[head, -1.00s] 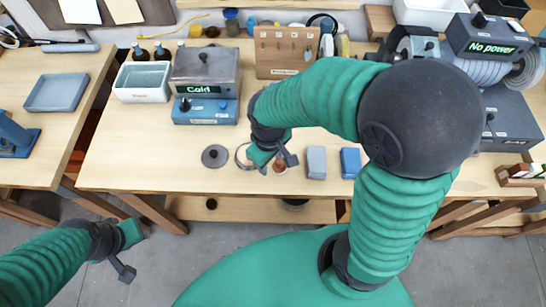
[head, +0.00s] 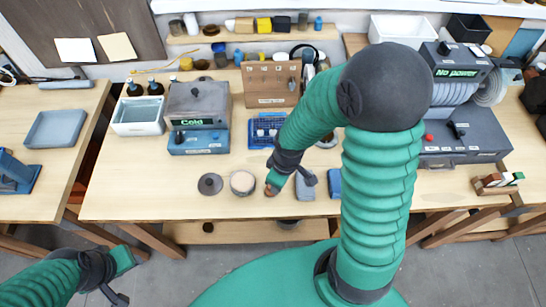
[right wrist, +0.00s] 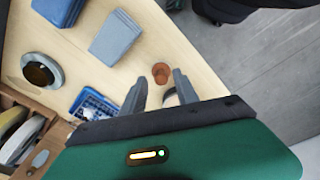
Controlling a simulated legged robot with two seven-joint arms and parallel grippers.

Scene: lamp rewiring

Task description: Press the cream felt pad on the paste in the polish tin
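A round tin (head: 243,183) with a pale, tan top stands on the bench beside a dark round lid (head: 210,184). A small brown, round-topped piece (head: 271,191) stands to the right of the tin. It also shows in the right wrist view (right wrist: 161,74); I cannot tell whether it is the felt pad's handle, and no cream felt is clearly visible. My right gripper (right wrist: 160,76) is open with its fingertips on either side of this piece. A pale round edge (right wrist: 171,98), probably the tin, shows between the fingers. My left gripper (head: 122,280) hangs low at the left, away from the bench.
A blue tray (head: 265,130) lies behind the tin. The heater box marked Cold (head: 198,138) stands at the back left, and a grey machine (head: 465,138) at the right. The bench's left front is clear.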

